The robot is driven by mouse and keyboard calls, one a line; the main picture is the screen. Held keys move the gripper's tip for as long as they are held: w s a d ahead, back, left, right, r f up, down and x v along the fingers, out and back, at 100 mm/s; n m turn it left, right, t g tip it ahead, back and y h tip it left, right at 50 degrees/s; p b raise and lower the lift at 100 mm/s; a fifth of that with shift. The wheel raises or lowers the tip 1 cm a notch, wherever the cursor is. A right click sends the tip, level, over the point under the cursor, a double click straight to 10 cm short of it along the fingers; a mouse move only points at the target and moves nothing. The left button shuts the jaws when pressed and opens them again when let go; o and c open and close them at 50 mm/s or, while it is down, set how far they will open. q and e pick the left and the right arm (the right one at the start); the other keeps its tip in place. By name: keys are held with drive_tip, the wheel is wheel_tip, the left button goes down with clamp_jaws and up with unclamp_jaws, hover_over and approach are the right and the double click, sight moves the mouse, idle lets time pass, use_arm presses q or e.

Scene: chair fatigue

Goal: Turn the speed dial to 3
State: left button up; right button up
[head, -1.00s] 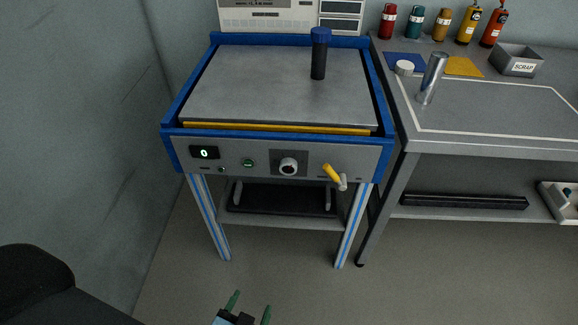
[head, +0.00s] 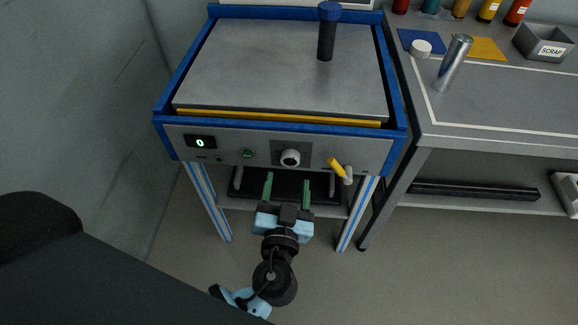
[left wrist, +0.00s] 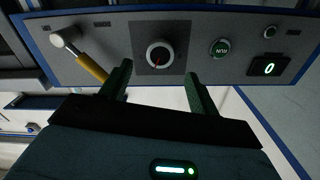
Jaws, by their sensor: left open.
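The speed dial (head: 290,157) is a round white-rimmed knob on a dark square plate in the machine's front panel. In the left wrist view the dial (left wrist: 160,54) shows a dark face with a red pointer mark; its scale is too small to read. My left gripper (head: 287,187) is open and empty, below and in front of the dial, with its green fingers pointing toward the panel. In the left wrist view the fingertips (left wrist: 158,78) stand on either side of the dial's lower edge, apart from it. My right gripper is not in view.
The panel has a display (head: 200,142) reading 0, a green RUN button (head: 247,154) and a yellow-handled lever (head: 337,167) right of the dial. A black cylinder (head: 326,40) stands on the plate. A bench with a scrap bin (head: 543,46) is at right.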

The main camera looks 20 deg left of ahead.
sight(290, 162)
use_arm(q)
drive_tip(key=x, duration=0.5)
drive_tip(key=shift+p, duration=0.3)
drive_tip(key=c, duration=1)
